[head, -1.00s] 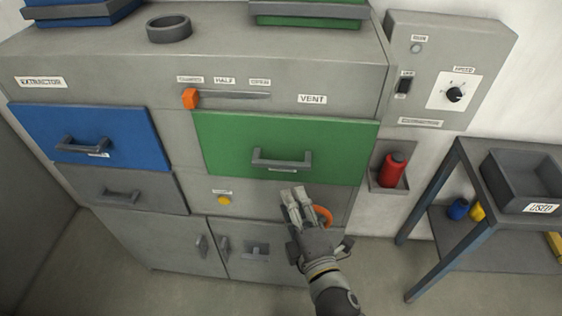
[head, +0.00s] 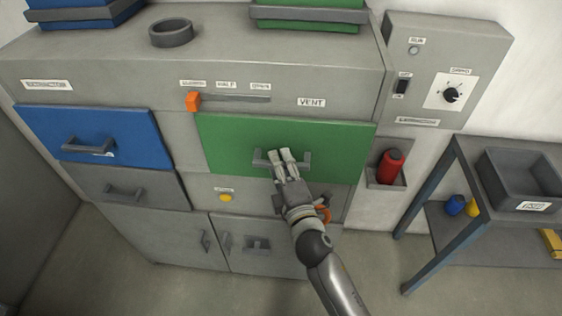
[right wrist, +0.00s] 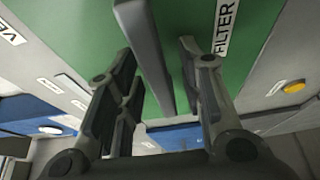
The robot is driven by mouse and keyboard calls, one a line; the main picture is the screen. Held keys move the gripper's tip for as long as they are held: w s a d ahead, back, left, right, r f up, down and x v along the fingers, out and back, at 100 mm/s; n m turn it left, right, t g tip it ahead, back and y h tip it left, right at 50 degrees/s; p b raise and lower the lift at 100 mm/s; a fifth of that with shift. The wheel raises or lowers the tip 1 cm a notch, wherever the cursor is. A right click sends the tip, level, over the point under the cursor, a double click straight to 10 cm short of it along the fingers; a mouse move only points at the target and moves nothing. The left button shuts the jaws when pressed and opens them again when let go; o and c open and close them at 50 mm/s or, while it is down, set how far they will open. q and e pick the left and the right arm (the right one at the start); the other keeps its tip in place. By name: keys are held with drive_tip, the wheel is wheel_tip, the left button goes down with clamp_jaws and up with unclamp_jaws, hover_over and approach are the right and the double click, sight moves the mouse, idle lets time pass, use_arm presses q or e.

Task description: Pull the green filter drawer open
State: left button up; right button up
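The green filter drawer (head: 225,140) is the wide green front on the right of the grey cabinet. It looks closed. Its grey bar handle (head: 303,160) is partly hidden by my right gripper (head: 280,154), which reaches it from below. In the right wrist view the green front (right wrist: 195,15) bears a FILTER label. There the fingers of my right gripper (right wrist: 158,65) are apart, with the handle bar (right wrist: 146,50) running between them. I see gaps beside the bar, so the fingers do not look closed on it. My left gripper is not in view.
A blue drawer (head: 130,133) is at left, and an orange vent slider (head: 193,102) sits above. A red cylinder (head: 390,165) hangs in a holder right of the cabinet. A side table (head: 452,160) with a grey tray (head: 525,180) stands further right.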

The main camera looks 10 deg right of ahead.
drive_tip(key=shift+c, duration=0.4)
clamp_jaws()
